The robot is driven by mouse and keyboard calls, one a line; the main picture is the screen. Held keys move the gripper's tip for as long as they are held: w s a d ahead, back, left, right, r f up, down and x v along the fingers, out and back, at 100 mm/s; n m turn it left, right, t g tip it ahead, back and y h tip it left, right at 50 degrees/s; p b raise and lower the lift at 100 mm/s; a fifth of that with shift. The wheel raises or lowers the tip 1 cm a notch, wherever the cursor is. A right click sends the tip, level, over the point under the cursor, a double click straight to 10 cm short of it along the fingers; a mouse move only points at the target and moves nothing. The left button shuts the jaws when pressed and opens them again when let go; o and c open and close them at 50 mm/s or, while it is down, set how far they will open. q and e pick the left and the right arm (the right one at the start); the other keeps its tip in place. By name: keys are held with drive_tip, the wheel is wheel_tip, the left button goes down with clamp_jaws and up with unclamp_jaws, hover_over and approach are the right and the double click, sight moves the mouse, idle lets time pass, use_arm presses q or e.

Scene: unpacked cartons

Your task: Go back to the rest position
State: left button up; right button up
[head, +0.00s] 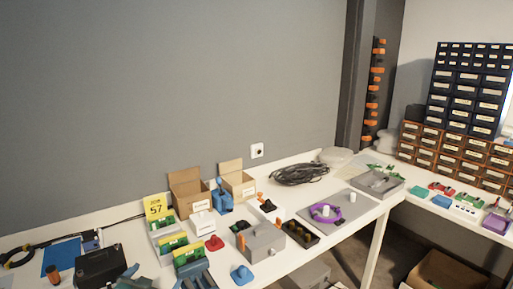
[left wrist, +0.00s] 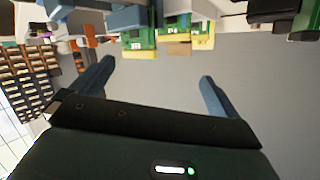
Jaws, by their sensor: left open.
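My left gripper (head: 195,268) is at the bottom edge of the head view, just in front of the green and yellow cards (head: 187,254). In the left wrist view its two blue-grey fingers (left wrist: 155,85) stand wide apart with nothing between them. That view is upside down, with the cards (left wrist: 172,30) beyond the fingers and the grey wall behind. My right gripper does not show in either view.
A white table (head: 305,262) runs along the wall, crowded with small cartons (head: 188,192), a grey box (head: 264,241), a black box (head: 98,266) and a coiled cable (head: 299,174). Drawer cabinets (head: 467,90) stand at the right.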

use_arm(q)
drive_tip(key=s+d+f+g+h, duration=0.1)
drive_tip(key=s+d+f, duration=0.2)
drive_tip(key=s, duration=0.6)
drive_tip(key=s+d+f+g, duration=0.1)
drive_tip(key=s+d+f, duration=0.2)
drive_tip(key=s, duration=0.6)
drive_tip(key=s+d+f+g+h, duration=0.1)
drive_tip(key=s+d+f, duration=0.3)
drive_tip(key=s, duration=0.5)
drive_tip(key=shift+s+d+n+g+h, duration=0.35)
drive_tip(key=shift+d+g, duration=0.25)
drive_tip(key=shift+d, duration=0.35)
